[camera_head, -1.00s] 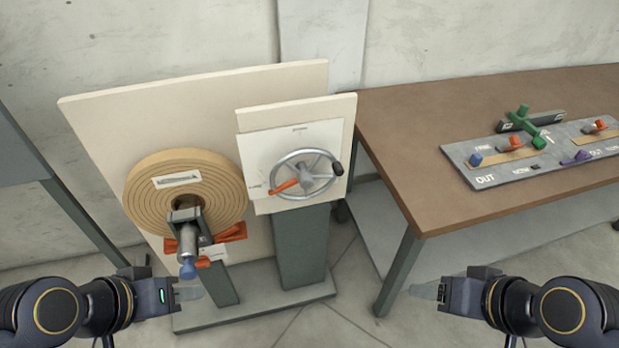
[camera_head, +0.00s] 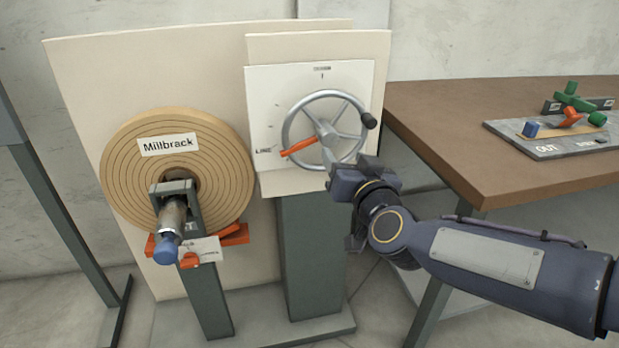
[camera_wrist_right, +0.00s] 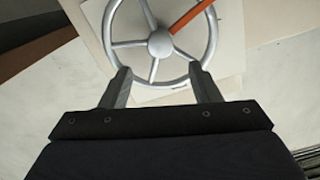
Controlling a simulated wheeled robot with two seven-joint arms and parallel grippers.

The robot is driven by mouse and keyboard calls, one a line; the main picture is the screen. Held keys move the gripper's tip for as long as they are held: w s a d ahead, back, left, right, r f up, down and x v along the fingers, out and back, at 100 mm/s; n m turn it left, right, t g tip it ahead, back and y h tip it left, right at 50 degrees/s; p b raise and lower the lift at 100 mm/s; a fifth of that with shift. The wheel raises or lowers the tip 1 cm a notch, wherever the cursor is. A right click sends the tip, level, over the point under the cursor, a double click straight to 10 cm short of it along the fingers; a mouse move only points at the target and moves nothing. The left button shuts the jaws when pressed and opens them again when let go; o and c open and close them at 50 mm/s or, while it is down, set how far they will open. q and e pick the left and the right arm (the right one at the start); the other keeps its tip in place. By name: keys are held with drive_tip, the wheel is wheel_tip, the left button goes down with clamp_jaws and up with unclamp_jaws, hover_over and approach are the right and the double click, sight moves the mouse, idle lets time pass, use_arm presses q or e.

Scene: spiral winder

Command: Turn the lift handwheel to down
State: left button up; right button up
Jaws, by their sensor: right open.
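The lift handwheel (camera_head: 350,134) is a silver spoked wheel on a white dial plate (camera_head: 270,84). It has a black knob (camera_head: 369,121) at its right and an orange pointer (camera_head: 299,147) aimed left and slightly down, near a small label. My right gripper (camera_head: 340,172) is at the wheel's lower rim, its fingers mostly hidden in the head view. In the right wrist view the wheel (camera_wrist_right: 160,43) shows ahead, and the open, empty fingers (camera_wrist_right: 160,82) are spread at its near rim. I cannot tell whether they touch it. My left gripper is out of view.
A wound roll (camera_head: 120,155) labelled Millbrack stands left of the wheel, with a blue-tipped shaft (camera_head: 166,250) sticking out. A brown table (camera_head: 440,120) at the right carries a grey panel (camera_head: 550,147) with coloured handles.

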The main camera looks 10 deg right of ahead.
sight(331, 140)
drive_tip(key=shift+h, duration=0.3)
drive_tip(key=w, duration=0.2)
drive_tip(key=w+b, duration=0.1)
drive_tip(key=w, duration=0.2)
drive_tip(key=w+b, duration=0.1)
drive_tip(key=w, duration=0.2)
drive_tip(key=shift+w+a+f, duration=0.2)
drive_tip(key=shift+a+f, duration=0.05)
drive_tip(key=shift+a, duration=0.05)
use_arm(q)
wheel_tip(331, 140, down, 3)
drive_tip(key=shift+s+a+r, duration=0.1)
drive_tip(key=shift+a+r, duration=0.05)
use_arm(e)
clamp_jaws()
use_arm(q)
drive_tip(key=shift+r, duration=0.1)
